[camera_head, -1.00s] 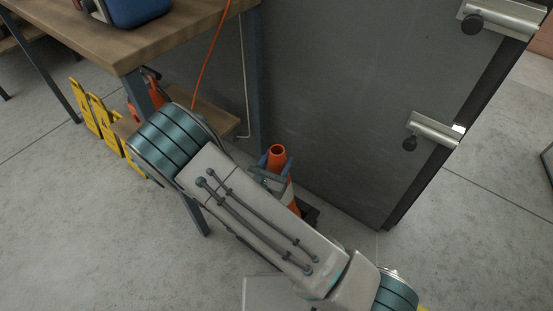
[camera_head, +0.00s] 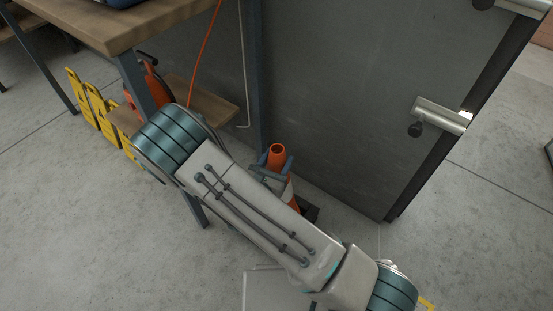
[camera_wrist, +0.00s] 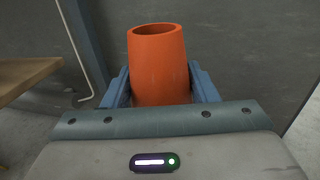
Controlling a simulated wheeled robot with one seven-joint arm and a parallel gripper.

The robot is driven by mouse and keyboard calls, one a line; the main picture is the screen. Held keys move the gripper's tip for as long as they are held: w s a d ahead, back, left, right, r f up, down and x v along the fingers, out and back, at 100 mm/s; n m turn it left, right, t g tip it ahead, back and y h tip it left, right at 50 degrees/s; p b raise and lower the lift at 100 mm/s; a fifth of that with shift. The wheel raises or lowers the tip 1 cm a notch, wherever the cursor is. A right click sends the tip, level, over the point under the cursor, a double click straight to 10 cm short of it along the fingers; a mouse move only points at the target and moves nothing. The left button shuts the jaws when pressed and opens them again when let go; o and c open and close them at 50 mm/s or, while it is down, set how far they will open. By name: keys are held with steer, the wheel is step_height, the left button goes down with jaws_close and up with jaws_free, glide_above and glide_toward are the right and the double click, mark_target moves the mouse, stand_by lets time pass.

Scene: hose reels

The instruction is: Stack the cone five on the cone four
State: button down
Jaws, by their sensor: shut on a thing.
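An orange traffic cone (camera_head: 277,154) with a pale band shows near the foot of the grey door, partly hidden behind my arm. My gripper (camera_head: 273,168) is shut on it just below its open top. In the wrist view the orange cone top (camera_wrist: 158,65) stands upright between the two blue fingers of my gripper (camera_wrist: 160,90). A dark base shows low beside my arm. I cannot tell whether this is one cone or a stack, nor which cone number it is.
A wooden workbench (camera_head: 95,28) with a lower shelf (camera_head: 205,100) stands at the left. Yellow floor signs (camera_head: 95,110) stand beneath it. A grey door or panel (camera_head: 335,100) with metal handles stands close behind the cone. Open concrete floor (camera_head: 480,240) lies at the right.

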steer(key=shift+r, duration=0.15)
steer(key=shift+c, duration=2.4)
jaws_free()
steer(key=shift+d, duration=0.1)
steer(key=shift+s, duration=0.1)
steer(key=p+v, duration=0.3)
steer(key=v, duration=1)
steer(key=shift+s+a+p, duration=0.2)
steer(key=shift+s+p, duration=0.05)
steer(key=shift+p, duration=0.05)
